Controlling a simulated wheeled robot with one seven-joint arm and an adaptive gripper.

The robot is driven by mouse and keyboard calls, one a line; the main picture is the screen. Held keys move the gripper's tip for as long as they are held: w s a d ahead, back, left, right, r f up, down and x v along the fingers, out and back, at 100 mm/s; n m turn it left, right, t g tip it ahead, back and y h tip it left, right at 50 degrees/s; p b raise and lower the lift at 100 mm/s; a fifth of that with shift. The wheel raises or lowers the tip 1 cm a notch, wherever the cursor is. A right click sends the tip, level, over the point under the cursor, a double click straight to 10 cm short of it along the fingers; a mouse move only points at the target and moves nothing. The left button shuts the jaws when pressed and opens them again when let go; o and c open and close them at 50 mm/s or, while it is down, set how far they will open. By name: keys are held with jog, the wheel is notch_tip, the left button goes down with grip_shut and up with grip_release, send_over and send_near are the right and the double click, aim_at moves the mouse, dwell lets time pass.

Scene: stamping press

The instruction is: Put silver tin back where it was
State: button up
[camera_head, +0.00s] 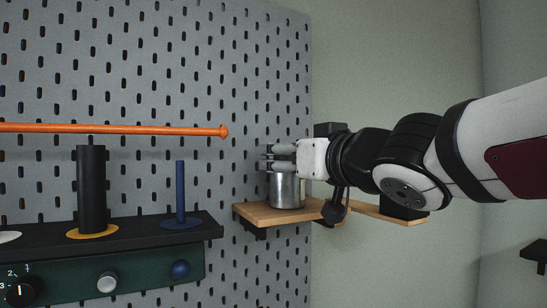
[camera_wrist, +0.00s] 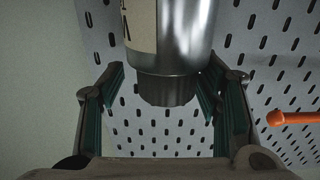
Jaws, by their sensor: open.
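The silver tin (camera_head: 287,191) stands upright on a small wooden shelf (camera_head: 258,214) on the pegboard. In the wrist view the tin (camera_wrist: 185,40) shows its shiny side, part of a pale label and a narrower dark ribbed end (camera_wrist: 167,89). My gripper (camera_head: 280,157) is at the tin's upper end, coming in from the right, and hides its top. In the wrist view my gripper (camera_wrist: 162,88) is open, with one finger on each side of the narrow end. A small gap shows on the left; contact on the right is unclear.
An orange rod (camera_head: 115,129) ends left of my gripper; it also shows in the wrist view (camera_wrist: 292,117). A dark shelf (camera_head: 140,236) at left carries a black cylinder (camera_head: 92,190) and a blue peg (camera_head: 180,193). Green panel with knobs (camera_head: 140,278) below.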

jog(key=shift+r, duration=0.1)
jog(key=shift+s+r, duration=0.15)
jog(key=shift+s, duration=0.05)
jog(key=p+v, duration=0.2)
jog(key=v, duration=0.9)
jog(key=shift+s+d, duration=0.2)
jog(key=shift+s, duration=0.1)
jog(key=s+d+f+m+g+h, duration=0.25)
jog(key=d+f+h, duration=0.2)
jog(key=f, duration=0.35)
jog(key=s+d+f+m+g+h, duration=0.2)
jog(key=d+f+g+h, duration=0.1)
jog(key=d+f, duration=0.3)
jog(key=s+a+f+g, duration=0.2)
jog(key=s+f+g, duration=0.3)
jog(key=s+f, duration=0.4)
notch_tip(320, 180, down, 2)
jog(key=shift+s+f, duration=0.15)
jog(key=shift+s, duration=0.2)
